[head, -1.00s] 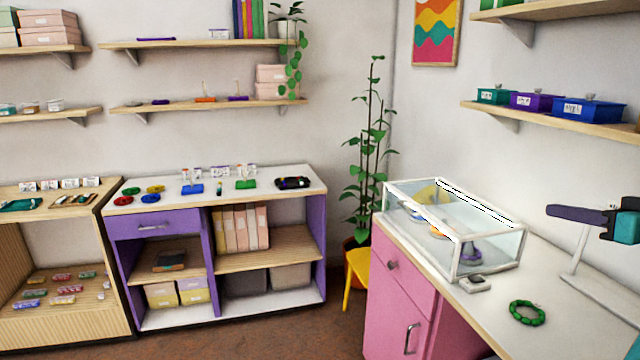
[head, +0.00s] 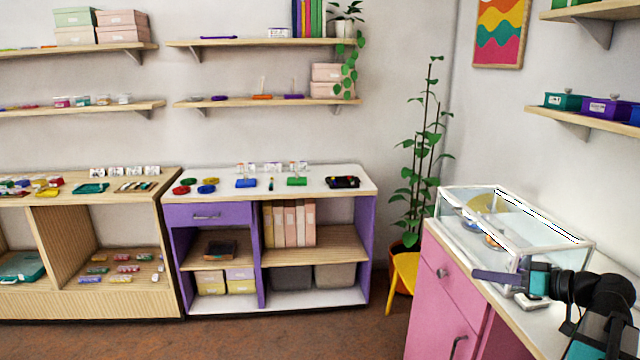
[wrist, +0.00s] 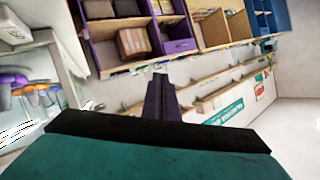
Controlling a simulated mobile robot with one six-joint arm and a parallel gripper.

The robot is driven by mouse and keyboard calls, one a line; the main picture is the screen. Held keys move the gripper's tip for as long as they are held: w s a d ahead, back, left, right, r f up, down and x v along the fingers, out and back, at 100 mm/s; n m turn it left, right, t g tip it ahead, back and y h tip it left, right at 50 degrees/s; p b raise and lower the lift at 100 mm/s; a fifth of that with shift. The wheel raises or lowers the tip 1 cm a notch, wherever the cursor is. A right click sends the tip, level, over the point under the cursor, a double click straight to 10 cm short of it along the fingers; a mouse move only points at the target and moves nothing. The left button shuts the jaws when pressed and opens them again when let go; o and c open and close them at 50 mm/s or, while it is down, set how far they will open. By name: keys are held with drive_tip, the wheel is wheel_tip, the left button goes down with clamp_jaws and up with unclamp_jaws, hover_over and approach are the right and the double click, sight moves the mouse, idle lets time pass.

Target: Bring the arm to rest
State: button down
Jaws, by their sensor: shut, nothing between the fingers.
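My gripper (head: 476,274) is at the right of the head view, in front of the glass case (head: 579,243) on the pink cabinet. Its purple fingers are together with nothing between them. In the wrist view the shut fingers (wrist: 160,84) point away over the room, which appears tilted. My dark wrist and teal arm parts hide part of the pink cabinet's top.
The pink cabinet (head: 450,300) stands at the right with the glass case on it. A purple cabinet (head: 367,250) with bead trays stands against the back wall, beside a wooden shelf unit (head: 100,310). Brown floor is open in front.

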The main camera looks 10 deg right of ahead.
drive_tip(key=w+a+f+g+y, duration=0.1)
drive_tip(key=w+a+f+g, duration=0.15)
drive_tip(key=a+f, duration=0.75)
drive_tip(key=w+a+f+g+y, duration=0.1)
drive_tip(key=w+a+f+g, duration=0.15)
drive_tip(key=a+f, duration=0.7)
drive_tip(key=s+a+f+n+g, duration=0.1)
drive_tip(key=s+a+f+g, duration=0.25)
drive_tip(key=a+f, duration=0.45)
drive_tip(key=s+a+f+g, duration=0.2)
drive_tip(key=s+a+f, duration=0.2)
drive_tip(key=f, duration=0.7)
drive_tip(key=s+a+f+g+h, duration=0.2)
drive_tip(key=s+a+f+g, duration=0.15)
drive_tip(key=s+f, duration=0.55)
drive_tip(key=s+a+f+g+h, duration=0.25)
drive_tip(key=s+a+f, duration=0.25)
drive_tip(key=s+f, duration=0.4)
drive_tip(key=s+d+f+m+h, duration=0.2)
drive_tip(key=s+d+f+h, duration=0.3)
drive_tip(key=d, duration=0.4)
drive_tip(key=s+f+g, duration=0.1)
drive_tip(key=s, duration=0.1)
drive_tip(key=shift+s+f, duration=0.3)
drive_tip(key=shift+f, duration=0.05)
